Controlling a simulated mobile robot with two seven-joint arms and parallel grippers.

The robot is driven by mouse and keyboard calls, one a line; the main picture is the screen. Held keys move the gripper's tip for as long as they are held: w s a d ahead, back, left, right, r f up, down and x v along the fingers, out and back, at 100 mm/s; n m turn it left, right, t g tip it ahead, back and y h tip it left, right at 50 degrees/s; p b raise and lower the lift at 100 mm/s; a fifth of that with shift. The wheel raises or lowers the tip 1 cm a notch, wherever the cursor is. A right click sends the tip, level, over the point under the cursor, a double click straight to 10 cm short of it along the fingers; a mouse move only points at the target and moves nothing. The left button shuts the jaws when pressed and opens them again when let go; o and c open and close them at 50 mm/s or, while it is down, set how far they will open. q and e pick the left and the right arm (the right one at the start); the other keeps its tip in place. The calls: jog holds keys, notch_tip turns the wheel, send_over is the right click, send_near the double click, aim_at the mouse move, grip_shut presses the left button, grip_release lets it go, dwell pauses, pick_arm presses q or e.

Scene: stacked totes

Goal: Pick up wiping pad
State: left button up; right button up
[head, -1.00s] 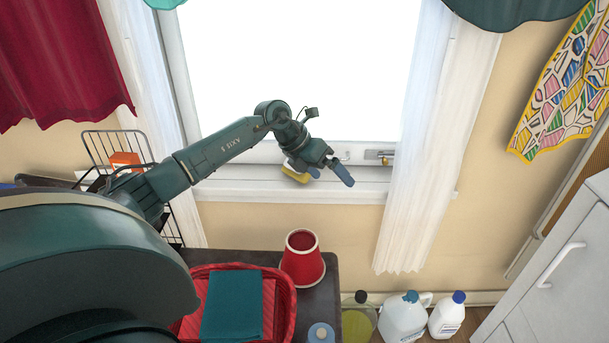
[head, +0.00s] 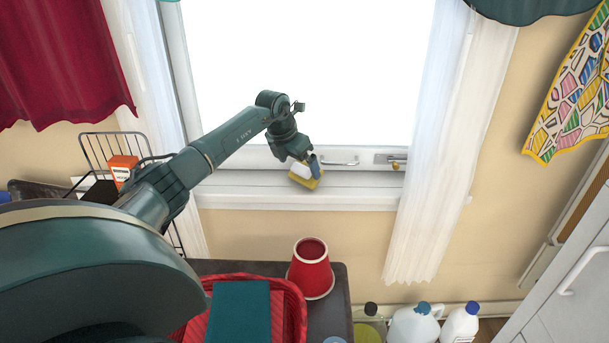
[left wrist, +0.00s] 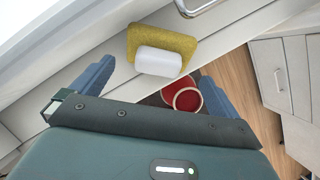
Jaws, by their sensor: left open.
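The wiping pad (head: 303,178) is a yellow sponge with a white block on it. It is on the white window sill, just below my left gripper (head: 306,164) in the head view. In the left wrist view the pad (left wrist: 160,50) lies ahead, its white part facing the gripper. The blue fingers of my left gripper (left wrist: 155,90) are spread wide and empty, one to each side of the pad's line. The pad appears just beyond the fingertips; I cannot tell the exact gap. My right gripper is not in view.
A dark table below the sill holds a red cup (head: 311,270) and a red basket (head: 296,308) with a teal cloth (head: 240,310). A white curtain (head: 440,160) hangs to the right. A metal window handle (head: 340,163) is right of the pad. Several bottles stand on the floor.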

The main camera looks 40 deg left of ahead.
aim_at(299, 168)
pick_arm(q)
jog(key=b+x, duration=0.1)
jog(key=x, duration=0.4)
jog(key=shift+a, duration=0.15)
jog(key=shift+c, duration=0.4)
jog(key=c, duration=0.8)
jog(key=shift+r, duration=0.1)
